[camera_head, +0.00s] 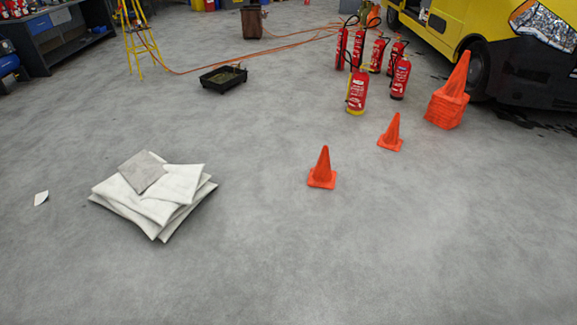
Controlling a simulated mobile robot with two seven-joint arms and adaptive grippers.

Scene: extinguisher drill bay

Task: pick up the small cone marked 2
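Two small orange cones stand upright and apart on the grey floor. The nearer cone (322,170) is just right of the picture's middle. The farther cone (391,134) stands behind it to the right. A taller stack of orange cones (447,100) stands farther right by the yellow vehicle. I cannot make out a number on any cone, so I cannot tell which is marked 2. Neither of my grippers is in view.
Several red extinguishers (357,92) stand behind the cones. White bags (160,195) are piled at left. A black tray (223,79), a yellow ladder (143,40), an orange hose (270,52) and a yellow vehicle (450,22) are farther back. The near floor is clear.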

